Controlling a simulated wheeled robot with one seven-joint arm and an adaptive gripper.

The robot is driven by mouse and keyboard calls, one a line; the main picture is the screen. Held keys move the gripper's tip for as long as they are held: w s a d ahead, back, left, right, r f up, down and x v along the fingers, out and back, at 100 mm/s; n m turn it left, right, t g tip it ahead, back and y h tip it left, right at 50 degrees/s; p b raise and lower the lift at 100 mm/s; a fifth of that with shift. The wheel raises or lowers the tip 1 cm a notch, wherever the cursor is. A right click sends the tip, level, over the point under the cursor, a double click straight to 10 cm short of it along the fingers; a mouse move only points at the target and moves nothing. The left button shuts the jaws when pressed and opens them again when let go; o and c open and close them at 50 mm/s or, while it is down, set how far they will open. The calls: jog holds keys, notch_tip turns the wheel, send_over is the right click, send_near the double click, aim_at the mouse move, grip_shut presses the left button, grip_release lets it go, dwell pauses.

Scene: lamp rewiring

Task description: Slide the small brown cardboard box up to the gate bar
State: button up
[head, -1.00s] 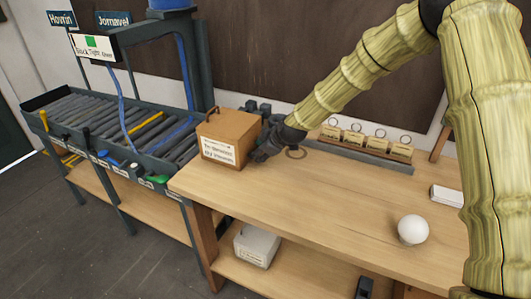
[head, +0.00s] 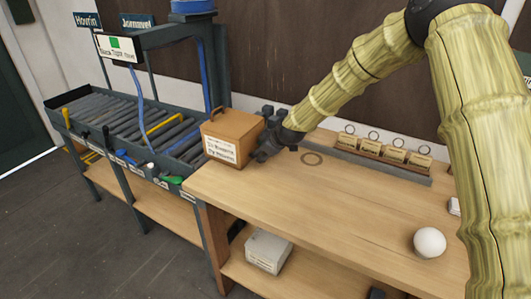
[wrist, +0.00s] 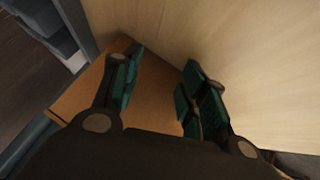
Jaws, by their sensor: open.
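The small brown cardboard box (head: 230,125) has a handle on top and a white label on its front. It stands upright at the left end of the wooden bench, beside the roller conveyor. My gripper (head: 268,150) is at its right side, fingers open; whether they touch it is hidden. In the wrist view the box (wrist: 155,95) shows behind and between the open fingers (wrist: 160,85). A yellow bar (head: 164,124) lies across the rollers to the left of the box; I cannot tell if it is the gate bar.
The roller conveyor (head: 120,112) adjoins the left end of the bench (head: 300,205). A white ball (head: 429,242) sits at the front right. A rack of small tagged boxes (head: 385,150) stands at the back. The middle of the bench is clear.

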aim_at(252, 145)
jog(key=shift+w+a, duration=0.7)
jog(key=shift+a, duration=0.35)
jog(key=shift+w+a, duration=0.65)
jog(key=shift+a, duration=0.35)
